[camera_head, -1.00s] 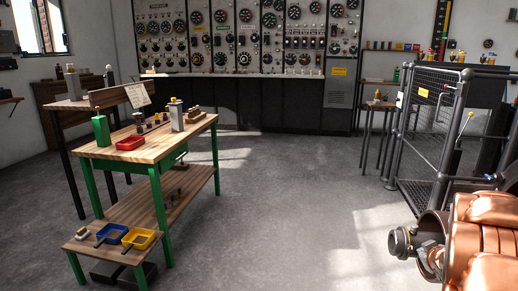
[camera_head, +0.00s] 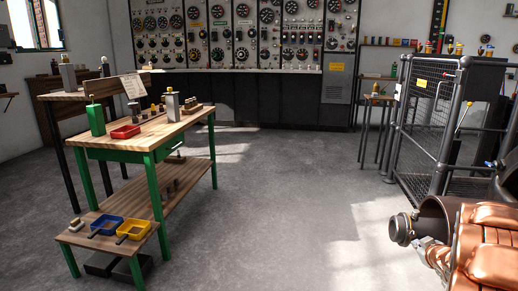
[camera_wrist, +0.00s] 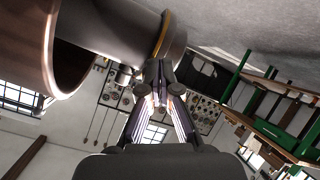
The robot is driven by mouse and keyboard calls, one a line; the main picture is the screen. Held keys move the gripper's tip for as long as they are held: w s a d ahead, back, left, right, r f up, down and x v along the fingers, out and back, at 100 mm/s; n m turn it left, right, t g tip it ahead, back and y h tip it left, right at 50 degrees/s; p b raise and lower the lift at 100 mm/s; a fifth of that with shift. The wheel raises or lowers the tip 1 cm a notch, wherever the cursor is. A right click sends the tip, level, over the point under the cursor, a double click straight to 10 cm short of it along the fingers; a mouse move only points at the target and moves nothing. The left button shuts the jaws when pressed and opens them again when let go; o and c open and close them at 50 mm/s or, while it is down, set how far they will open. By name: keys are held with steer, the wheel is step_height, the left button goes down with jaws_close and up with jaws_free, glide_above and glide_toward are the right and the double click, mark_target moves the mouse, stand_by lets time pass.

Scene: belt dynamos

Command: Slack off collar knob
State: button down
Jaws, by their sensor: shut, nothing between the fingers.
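A copper-coloured dynamo (camera_head: 490,245) fills the lower right of the head view, with a dark round shaft end (camera_head: 400,229) sticking out to its left. In the wrist view, a large dark copper cylinder (camera_wrist: 75,65) is at the upper left, and a grey shaft with a brass-edged ring (camera_wrist: 166,38) runs across the top. My gripper (camera_wrist: 160,80) is shut and empty, its fingertips just below that ring in the picture. I cannot tell whether they touch it. A small pale stub (camera_wrist: 124,75) shows left of the fingertips; I cannot tell whether it is the collar knob.
A mesh fence (camera_head: 425,130) stands right, behind the dynamo. A gauge panel (camera_head: 240,35) lines the back. The middle floor is clear.

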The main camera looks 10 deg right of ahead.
steer(key=shift+x, duration=1)
steer(key=shift+d+r+p, duration=0.1)
steer(key=shift+r+p, duration=0.15)
steer(key=shift+p, duration=0.3)
steer(key=shift+d+r+p, duration=0.25)
steer(key=shift+d+p, duration=0.4)
steer(key=shift+p, duration=1.35)
steer(key=shift+d+r+p, duration=0.2)
steer(key=shift+d+p, duration=0.05)
steer(key=shift+p, duration=0.5)
steer(key=shift+s+d, duration=0.1)
steer(key=v, duration=0.2)
steer(key=p+v, duration=0.1)
steer(key=v, duration=0.3)
steer(key=shift+s+d+f+p, duration=0.15)
steer(key=shift+f+p, duration=0.15)
steer(key=shift+p, duration=0.1)
